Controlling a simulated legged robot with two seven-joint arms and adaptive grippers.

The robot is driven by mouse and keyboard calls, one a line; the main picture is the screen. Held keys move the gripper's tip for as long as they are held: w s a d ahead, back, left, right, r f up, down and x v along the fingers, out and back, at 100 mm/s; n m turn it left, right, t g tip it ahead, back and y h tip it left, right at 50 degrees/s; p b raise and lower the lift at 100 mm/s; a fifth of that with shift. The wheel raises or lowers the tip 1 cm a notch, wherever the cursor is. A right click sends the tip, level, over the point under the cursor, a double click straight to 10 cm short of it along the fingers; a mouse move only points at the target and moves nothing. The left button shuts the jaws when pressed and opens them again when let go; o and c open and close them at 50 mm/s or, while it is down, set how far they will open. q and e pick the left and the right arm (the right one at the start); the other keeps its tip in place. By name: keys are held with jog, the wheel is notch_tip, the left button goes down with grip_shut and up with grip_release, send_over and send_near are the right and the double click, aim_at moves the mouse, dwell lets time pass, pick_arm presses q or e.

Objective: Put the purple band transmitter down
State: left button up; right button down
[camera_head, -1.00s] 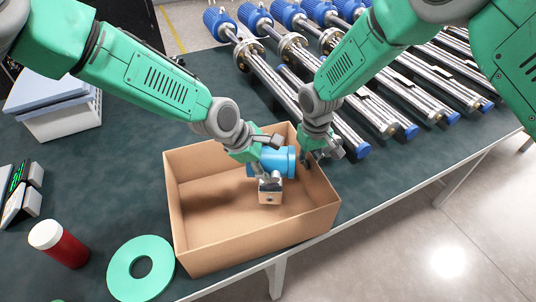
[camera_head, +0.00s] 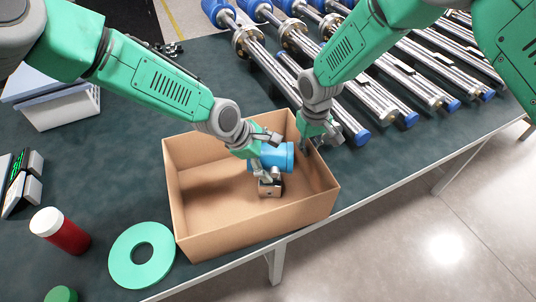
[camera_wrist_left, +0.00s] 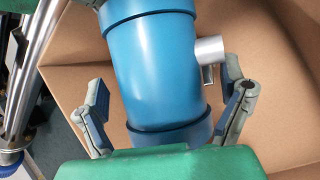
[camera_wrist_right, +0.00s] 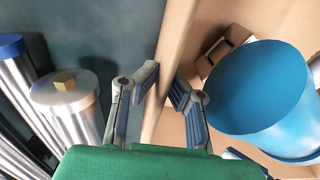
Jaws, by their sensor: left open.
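A blue transmitter (camera_head: 276,158) with a metal stub and a small square block (camera_head: 270,188) lies inside the cardboard box (camera_head: 254,226), near its back right. No purple band shows on the visible parts. My left gripper (camera_head: 262,160) reaches into the box over the transmitter. In the left wrist view its open fingers (camera_wrist_left: 166,104) stand apart on both sides of the blue body (camera_wrist_left: 155,65). My right gripper (camera_head: 318,140) is at the box's back right wall. In the right wrist view its fingers (camera_wrist_right: 163,85) are closed on that wall, beside the blue body (camera_wrist_right: 260,88).
Several long metal tubes with blue ends (camera_head: 375,85) lie at the back right. A red jar with white lid (camera_head: 64,232), a green ring (camera_head: 141,255) and a digital device (camera_head: 20,182) are on the left. A white bin (camera_head: 60,108) stands at the back left.

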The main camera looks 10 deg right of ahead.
pick_arm(q)
jog(key=v, duration=1.2)
pick_arm(e)
jog(key=c, duration=1.6)
grip_release()
jog(key=shift+a, duration=0.1)
jog(key=shift+c, duration=0.2)
pick_arm(q)
jog(key=shift+a, duration=0.1)
pick_arm(e)
jog(key=shift+r, duration=0.1)
